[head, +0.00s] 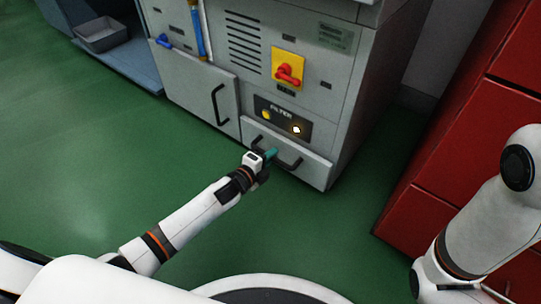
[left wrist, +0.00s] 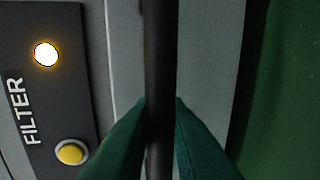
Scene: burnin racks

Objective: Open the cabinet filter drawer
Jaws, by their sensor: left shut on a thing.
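The filter drawer (head: 314,170) is the low grey front at the cabinet's bottom right, under the black FILTER panel (head: 283,117). It looks flush with the cabinet; a small gap cannot be ruled out. Its dark bar handle (head: 291,163) is partly hidden by my left gripper (head: 270,155). In the left wrist view the green fingers (left wrist: 160,135) of that gripper lie on both sides of the black handle bar (left wrist: 160,60), shut on it. My right arm shows at the right edge of the head view, but its gripper is out of view.
The cabinet also has a door with a black handle (head: 218,105) and a red switch on a yellow plate (head: 288,72). Red drawers (head: 450,150) stand at the right. A grey bin (head: 101,36) sits at the far left. Green floor (head: 110,160) in front is clear.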

